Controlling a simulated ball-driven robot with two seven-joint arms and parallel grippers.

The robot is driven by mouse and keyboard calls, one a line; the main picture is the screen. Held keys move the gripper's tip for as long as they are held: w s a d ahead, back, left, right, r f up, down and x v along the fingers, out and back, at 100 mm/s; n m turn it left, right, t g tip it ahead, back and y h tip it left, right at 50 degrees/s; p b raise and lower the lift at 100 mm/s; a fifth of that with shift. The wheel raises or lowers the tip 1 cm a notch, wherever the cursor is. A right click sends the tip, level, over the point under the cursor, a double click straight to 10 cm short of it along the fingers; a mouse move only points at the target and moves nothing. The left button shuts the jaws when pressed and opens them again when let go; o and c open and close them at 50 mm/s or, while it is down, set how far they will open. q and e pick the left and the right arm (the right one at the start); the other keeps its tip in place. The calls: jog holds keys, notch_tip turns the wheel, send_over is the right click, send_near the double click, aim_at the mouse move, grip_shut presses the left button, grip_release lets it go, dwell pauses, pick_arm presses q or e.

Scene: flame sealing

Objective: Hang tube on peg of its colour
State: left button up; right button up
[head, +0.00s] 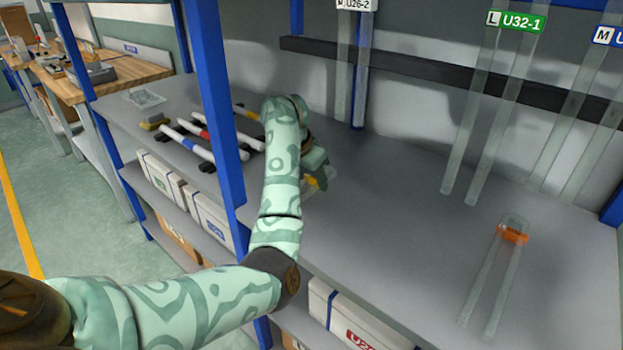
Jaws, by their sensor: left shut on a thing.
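My left gripper (318,170) is over the shelf, left of centre. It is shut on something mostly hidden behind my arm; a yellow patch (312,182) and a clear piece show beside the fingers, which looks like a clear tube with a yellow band. A clear U-shaped tube with an orange band (512,235) lies on the shelf at the right. Other clear tubes hang upright along the back, under a green label U32-1 (517,21), a white label U26-2 (356,5) and a blue label (608,36). The pegs cannot be made out. My right gripper is not in view.
A blue post (214,100) stands in front. The middle of the shelf is clear.

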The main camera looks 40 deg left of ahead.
pick_arm(q)
jog(key=shift+f, duration=0.15)
jog(key=o, duration=1)
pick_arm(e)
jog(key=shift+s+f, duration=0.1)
pick_arm(q)
jog(key=p+v, duration=0.9)
jog(key=v, duration=0.7)
jog(key=shift+a+r+p, duration=0.3)
jog(key=shift+a, duration=0.1)
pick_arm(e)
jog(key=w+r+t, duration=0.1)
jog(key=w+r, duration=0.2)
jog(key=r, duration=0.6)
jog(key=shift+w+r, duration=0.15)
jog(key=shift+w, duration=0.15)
pick_arm(q)
jog(key=shift+f, duration=0.1)
